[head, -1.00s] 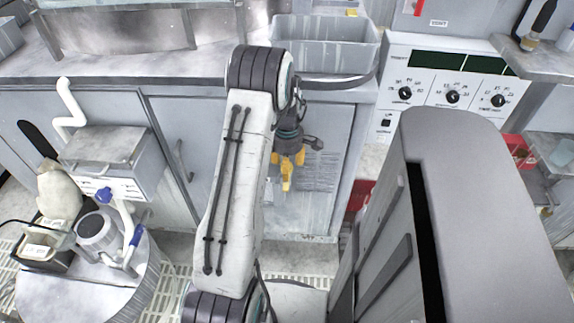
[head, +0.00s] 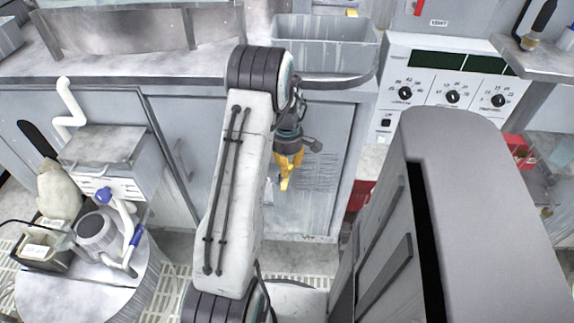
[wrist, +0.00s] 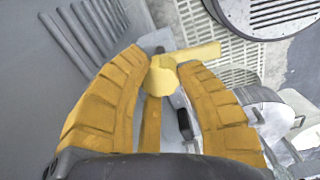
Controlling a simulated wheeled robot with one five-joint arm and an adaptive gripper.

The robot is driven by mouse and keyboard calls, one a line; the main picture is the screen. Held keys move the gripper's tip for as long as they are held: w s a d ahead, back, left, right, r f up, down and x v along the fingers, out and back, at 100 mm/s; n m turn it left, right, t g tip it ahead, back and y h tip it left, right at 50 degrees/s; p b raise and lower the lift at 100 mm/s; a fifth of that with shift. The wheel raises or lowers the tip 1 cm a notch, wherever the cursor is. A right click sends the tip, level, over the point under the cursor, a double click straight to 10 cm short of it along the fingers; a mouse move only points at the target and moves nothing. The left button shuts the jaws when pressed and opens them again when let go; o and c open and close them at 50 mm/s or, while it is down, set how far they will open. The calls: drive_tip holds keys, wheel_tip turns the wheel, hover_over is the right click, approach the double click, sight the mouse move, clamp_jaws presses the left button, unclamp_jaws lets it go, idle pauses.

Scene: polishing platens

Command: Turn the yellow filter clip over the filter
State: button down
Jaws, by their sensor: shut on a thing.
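My gripper (head: 287,172) has orange-yellow fingers and hangs in front of the grey cabinet, just right of my white arm. In the wrist view my gripper (wrist: 165,68) is closed around the paler yellow filter clip (wrist: 162,78), whose rounded part sits between the fingertips. A flat yellow arm of the clip extends to the right past the fingertips, and another yellow strip runs down between the fingers. The clip cannot be told apart from the fingers in the head view. I cannot clearly identify the filter; the gripper may hide part of it.
The cabinet front (head: 325,165) with thin vent slots is close to my gripper. A grey plastic bin (head: 325,45) stands on the counter above. A control panel (head: 450,85) with knobs is at the right. A round metal table (head: 60,295) with equipment stands at the left.

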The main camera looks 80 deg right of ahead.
drive_tip(key=m, duration=0.6)
drive_tip(key=shift+a+f+b, duration=0.1)
drive_tip(key=shift+b, duration=0.25)
drive_tip(key=m, duration=0.6)
idle(0.4)
drive_tip(key=c, duration=0.8)
unclamp_jaws()
drive_tip(key=shift+r, duration=3.8)
